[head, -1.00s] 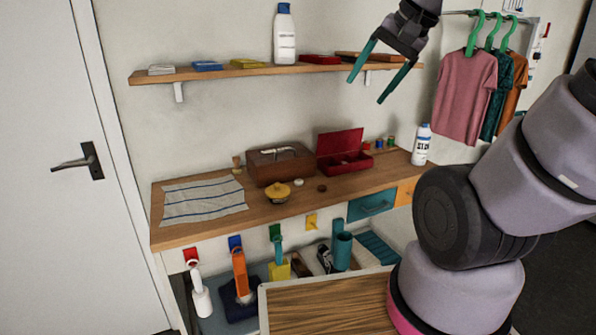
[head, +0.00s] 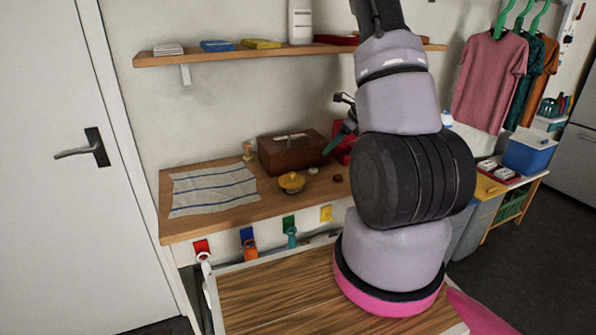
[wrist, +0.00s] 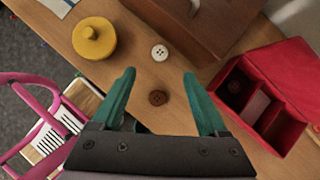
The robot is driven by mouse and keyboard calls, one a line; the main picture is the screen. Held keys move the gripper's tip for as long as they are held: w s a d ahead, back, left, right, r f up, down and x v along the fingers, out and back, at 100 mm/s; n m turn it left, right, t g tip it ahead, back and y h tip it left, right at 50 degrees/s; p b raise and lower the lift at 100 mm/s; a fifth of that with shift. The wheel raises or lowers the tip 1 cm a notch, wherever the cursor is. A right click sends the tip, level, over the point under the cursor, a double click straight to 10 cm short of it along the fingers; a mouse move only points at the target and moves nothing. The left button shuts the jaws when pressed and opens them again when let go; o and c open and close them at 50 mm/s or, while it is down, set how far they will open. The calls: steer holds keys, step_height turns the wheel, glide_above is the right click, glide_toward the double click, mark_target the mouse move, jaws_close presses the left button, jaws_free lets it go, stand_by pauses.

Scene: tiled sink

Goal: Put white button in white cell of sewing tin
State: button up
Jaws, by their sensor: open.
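The white button (wrist: 159,52) lies flat on the wooden counter in the wrist view, just beyond my fingertips. It shows small in the head view (head: 312,171). My gripper (wrist: 159,76) is open and empty, its teal fingers spread above the counter. A brown button (wrist: 158,98) lies between the fingers in that view, and also shows in the head view (head: 338,178). The red sewing tin (wrist: 279,141) stands open at right, with divided cells; one holds a dark button (wrist: 234,86). My arm hides most of the tin in the head view.
A brown wooden box (head: 292,153) stands behind the buttons. A yellow lidded pot (head: 291,183) sits to their left, and a striped cloth (head: 212,190) lies further left. A shelf (head: 220,57) runs above the counter. Bare counter surrounds the buttons.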

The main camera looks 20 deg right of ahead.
glide_toward(314, 170)
steer(key=x, duration=0.3)
steer(key=shift+w+d, duration=0.1)
steer(key=shift+d, duration=0.1)
steer(key=shift+x, duration=2.6)
steer(key=shift+a+r, duration=0.1)
steer(key=shift+a, duration=0.05)
jaws_close()
